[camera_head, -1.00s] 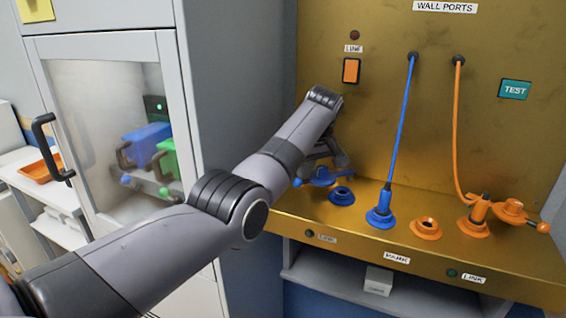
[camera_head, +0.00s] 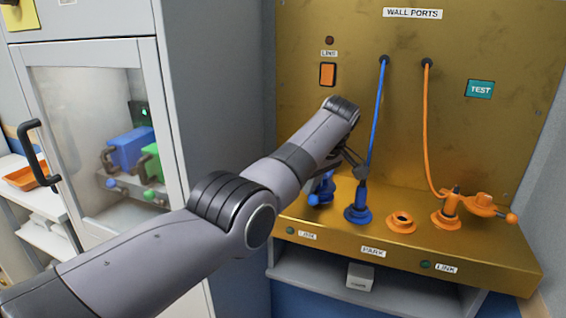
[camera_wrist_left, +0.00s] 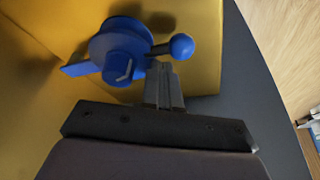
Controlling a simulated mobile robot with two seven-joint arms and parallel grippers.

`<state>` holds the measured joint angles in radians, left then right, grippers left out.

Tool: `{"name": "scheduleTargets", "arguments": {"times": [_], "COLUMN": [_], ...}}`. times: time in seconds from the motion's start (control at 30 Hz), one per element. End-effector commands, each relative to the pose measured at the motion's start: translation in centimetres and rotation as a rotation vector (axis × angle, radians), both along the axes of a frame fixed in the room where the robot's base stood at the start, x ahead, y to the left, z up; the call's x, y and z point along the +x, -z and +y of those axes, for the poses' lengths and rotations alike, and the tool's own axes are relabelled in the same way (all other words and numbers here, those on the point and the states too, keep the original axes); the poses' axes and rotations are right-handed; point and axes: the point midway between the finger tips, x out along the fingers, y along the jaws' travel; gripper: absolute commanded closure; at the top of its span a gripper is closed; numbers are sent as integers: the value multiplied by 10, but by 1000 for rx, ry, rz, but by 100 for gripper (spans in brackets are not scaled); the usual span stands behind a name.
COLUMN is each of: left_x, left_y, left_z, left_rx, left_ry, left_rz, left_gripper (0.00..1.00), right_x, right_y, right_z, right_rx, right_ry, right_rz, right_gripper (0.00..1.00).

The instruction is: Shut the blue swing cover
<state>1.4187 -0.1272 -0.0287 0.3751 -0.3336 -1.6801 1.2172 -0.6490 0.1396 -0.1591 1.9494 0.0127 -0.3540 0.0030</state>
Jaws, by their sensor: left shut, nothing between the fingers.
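The blue swing cover (camera_head: 322,188) is on the brass shelf, partly hidden by my left arm in the head view. In the left wrist view the cover (camera_wrist_left: 122,58) shows as a blue round body with an arm ending in a ball knob (camera_wrist_left: 181,46). No open blue hole shows, and I cannot tell whether the cover sits fully flat on its port. My left gripper (camera_wrist_left: 164,68) is shut and empty, its tips right beside the knob's stem; contact is unclear. My right gripper is not in view.
A blue plug (camera_head: 357,214) with its cable stands just right of the cover. An open orange port (camera_head: 401,222) and an orange plug (camera_head: 447,216) with an orange swing cover (camera_head: 484,204) are further right. A glass-door cabinet (camera_head: 95,130) stands left.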

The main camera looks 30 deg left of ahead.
Motion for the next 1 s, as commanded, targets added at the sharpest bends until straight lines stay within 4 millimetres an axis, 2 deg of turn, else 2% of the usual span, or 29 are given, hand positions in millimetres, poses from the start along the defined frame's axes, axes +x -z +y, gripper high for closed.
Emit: {"name": "scheduleTargets", "arguments": {"times": [0.3,0.8,0.87,1.0], "left_x": [0,-1,-1,-3], "left_y": [0,1,-2,-20], "left_z": [-11,-16,-17,-21], "left_rx": [-2,-7,-8,-7], "left_ry": [2,8,8,7], "left_rz": [1,3,2,-4], "left_gripper": [100,100,100,100], "right_x": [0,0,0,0], "right_y": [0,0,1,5], "right_z": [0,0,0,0], "right_rx": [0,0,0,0], "right_ry": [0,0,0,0], "right_rz": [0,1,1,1], "right_gripper": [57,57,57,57]}}
